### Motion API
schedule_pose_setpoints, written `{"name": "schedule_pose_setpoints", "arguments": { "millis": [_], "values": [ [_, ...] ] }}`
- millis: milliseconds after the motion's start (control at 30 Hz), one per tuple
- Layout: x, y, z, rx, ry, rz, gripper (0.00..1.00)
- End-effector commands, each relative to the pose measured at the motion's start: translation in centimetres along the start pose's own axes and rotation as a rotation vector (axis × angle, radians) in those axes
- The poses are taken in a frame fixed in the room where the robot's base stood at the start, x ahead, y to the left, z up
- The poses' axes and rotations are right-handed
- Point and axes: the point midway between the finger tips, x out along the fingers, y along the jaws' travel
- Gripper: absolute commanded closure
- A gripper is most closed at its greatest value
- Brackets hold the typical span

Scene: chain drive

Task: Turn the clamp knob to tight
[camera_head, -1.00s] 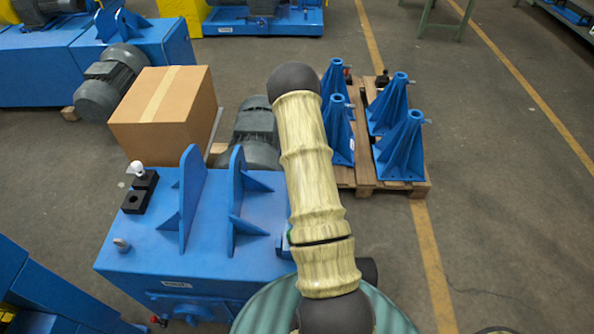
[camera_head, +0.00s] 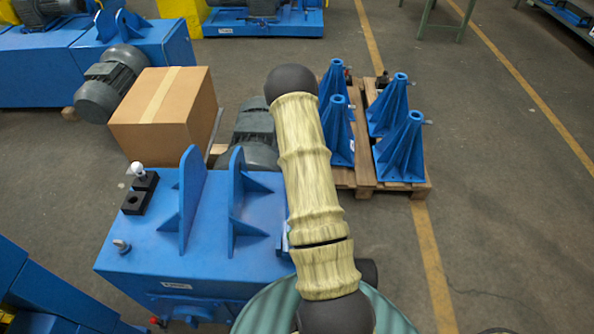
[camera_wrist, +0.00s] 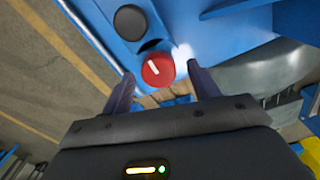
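A round red knob (camera_wrist: 157,69) with a white line across its face shows in the wrist view, on the blue machine. The white line runs aslant. My gripper (camera_wrist: 160,75) is open, with one finger left and one right of the red knob. I cannot tell whether the fingers touch it. A black round part (camera_wrist: 130,22) sits on the blue surface just beyond the knob. In the head view my gripper is hidden, and my own arm covers the right end of the blue machine (camera_head: 150,245). I cannot make out the red knob's face there.
Two upright blue brackets (camera_head: 188,205) and a black block (camera_head: 139,193) with a white ball knob stand on the machine top. Behind it are a cardboard box (camera_head: 165,125) and a grey motor (camera_head: 252,135). Blue stands (camera_head: 400,150) rest on a pallet at right. The floor farther right is clear.

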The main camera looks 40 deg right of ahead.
Motion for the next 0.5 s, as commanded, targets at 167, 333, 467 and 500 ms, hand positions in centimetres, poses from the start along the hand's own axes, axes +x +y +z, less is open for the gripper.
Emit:
{"name": "schedule_pose_setpoints", "arguments": {
  "millis": [167, 333, 467, 500],
  "values": [
    [0.0, 0.1, 0.1, -0.001, -0.002, 0.001, 0.40],
    [-0.9, 0.0, 0.0, -0.001, 0.000, 0.001, 0.40],
    [-2.9, 0.0, 0.0, 0.000, 0.001, 0.000, 0.40],
    [-3.6, 0.0, 0.0, 0.000, 0.002, 0.000, 0.40]
  ]
}}
